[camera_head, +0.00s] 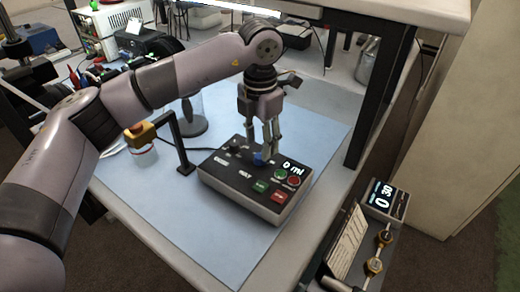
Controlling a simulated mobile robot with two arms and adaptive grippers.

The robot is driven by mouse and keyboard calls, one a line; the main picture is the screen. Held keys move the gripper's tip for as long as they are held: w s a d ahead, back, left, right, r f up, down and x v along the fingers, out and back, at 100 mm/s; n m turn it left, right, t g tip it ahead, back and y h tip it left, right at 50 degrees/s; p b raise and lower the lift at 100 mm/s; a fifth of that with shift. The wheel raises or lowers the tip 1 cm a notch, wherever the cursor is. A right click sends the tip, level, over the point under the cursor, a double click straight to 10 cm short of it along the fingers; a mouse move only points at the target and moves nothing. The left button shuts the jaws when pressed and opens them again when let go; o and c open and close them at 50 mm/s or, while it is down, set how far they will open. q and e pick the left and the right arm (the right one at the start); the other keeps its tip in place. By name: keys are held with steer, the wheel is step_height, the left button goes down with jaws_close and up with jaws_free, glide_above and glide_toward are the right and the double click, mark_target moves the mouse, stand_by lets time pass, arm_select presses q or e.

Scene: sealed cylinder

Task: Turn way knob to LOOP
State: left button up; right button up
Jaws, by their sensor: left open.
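A dark control box (232,193) stands on the light-blue mat, with a lit "0 ml" readout and green and red buttons on its sloped top. A small blue knob (258,158) is on its top, at my gripper's fingertips. A dark knob (235,144) sits further back left on the box. The labels are too small to read, so I cannot tell which knob is the way knob or where it points. My left gripper (268,156) points down over the box, open, its fingers at the blue knob and partly hiding it. My right gripper is not in view.
A jar with a yellow top (141,139) stands left of the box, beside a black bent post (181,148). A second readout box (385,200) and a panel with brass fittings (374,265) are at right. The blue mat (190,235) is clear in front.

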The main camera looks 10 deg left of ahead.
mark_target(260, 156)
arm_select(q)
step_height(260, 156, up, 8)
stand_by(0.5)
